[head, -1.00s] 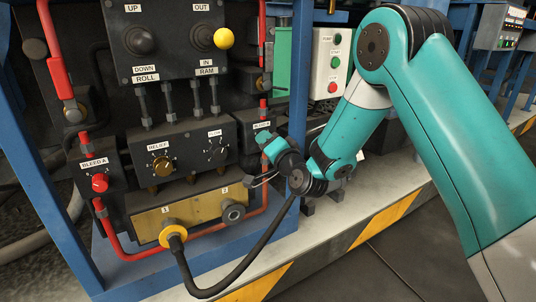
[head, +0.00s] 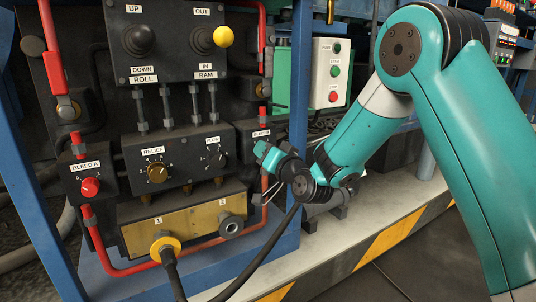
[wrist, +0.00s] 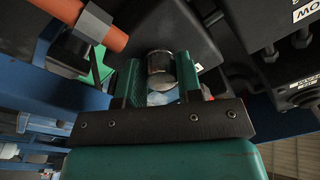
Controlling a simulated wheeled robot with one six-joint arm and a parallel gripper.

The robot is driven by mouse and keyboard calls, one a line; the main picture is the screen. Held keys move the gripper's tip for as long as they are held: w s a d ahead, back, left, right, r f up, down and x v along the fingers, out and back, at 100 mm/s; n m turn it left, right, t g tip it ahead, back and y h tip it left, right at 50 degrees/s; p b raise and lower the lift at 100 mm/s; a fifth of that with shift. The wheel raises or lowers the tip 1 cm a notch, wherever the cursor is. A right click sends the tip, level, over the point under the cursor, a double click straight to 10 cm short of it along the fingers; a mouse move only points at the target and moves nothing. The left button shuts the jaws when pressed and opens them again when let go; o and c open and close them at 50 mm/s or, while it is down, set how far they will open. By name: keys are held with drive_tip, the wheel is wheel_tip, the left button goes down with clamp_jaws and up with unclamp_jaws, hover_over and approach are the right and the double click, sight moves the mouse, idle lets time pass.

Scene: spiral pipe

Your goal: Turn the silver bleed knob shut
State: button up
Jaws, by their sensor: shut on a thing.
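The silver bleed knob (wrist: 160,68) shows in the wrist view as a short metal cylinder between the two green fingers. My gripper (wrist: 160,80) is shut on it, one finger on each side. The knob itself is hidden there behind the gripper and wrist. Its pointer or marks cannot be read.
A red pipe (head: 264,215) and blue post (head: 298,110) run close by my gripper. A black hose (head: 262,255) hangs below.

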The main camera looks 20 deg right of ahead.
drive_tip(key=shift+w+r, duration=0.1)
drive_tip(key=o, duration=0.9)
drive_tip(key=shift+o, duration=0.2)
drive_tip(key=b+v, duration=1.3)
drive_tip(key=v, duration=0.4)
drive_tip(key=shift+s+f, duration=0.25)
